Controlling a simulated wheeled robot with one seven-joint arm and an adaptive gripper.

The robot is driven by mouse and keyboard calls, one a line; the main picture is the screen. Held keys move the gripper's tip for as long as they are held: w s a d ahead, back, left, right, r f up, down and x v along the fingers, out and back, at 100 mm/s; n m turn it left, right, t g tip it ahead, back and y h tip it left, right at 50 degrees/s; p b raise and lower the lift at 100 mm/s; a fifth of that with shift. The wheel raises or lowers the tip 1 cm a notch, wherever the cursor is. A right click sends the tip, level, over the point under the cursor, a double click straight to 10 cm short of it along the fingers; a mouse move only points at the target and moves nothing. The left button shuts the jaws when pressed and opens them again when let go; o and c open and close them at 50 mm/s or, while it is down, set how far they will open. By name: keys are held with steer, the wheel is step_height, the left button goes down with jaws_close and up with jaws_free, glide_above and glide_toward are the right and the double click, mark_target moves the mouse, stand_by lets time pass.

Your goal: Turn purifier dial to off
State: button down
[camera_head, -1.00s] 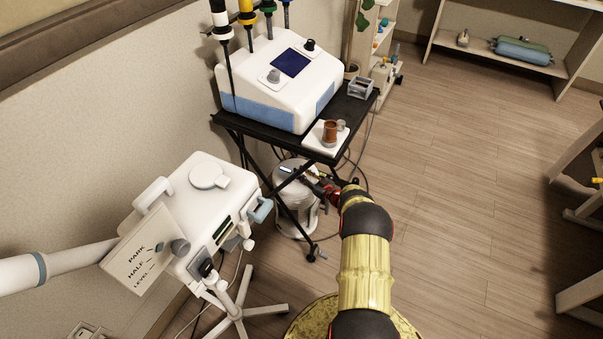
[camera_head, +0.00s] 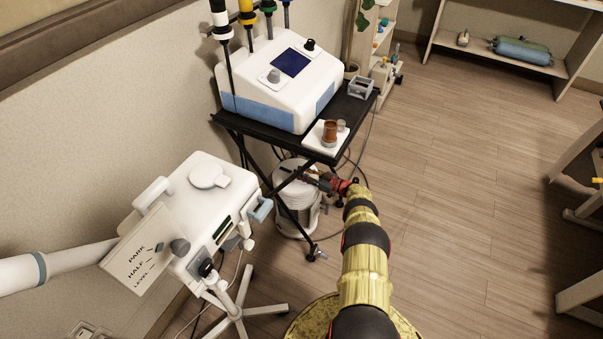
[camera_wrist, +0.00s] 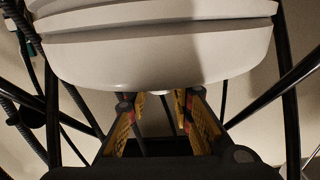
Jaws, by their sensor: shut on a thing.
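The purifier (camera_head: 290,196) is a white, round-bodied unit on the floor under the black cart. Its pale underside or edge (camera_wrist: 160,70) fills the upper part of the wrist view. My gripper (camera_head: 312,178) reaches in from the right at its upper part. In the wrist view, the two yellow-and-black fingers of my gripper (camera_wrist: 163,102) stand a little apart, their tips at a small pale piece (camera_wrist: 167,93), seemingly the dial, just beyond the white edge. The dial's pointer and markings are hidden.
The black cart (camera_head: 232,124) stands over the purifier, its crossed legs close to my gripper. It carries a white device (camera_head: 262,88) and a small white tray (camera_head: 313,141). Floor at right is clear.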

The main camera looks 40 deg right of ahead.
stand_by(0.4)
steer(key=c, duration=1.5)
jaws_free()
steer(key=v, duration=1.2)
steer(key=shift+w, duration=0.1)
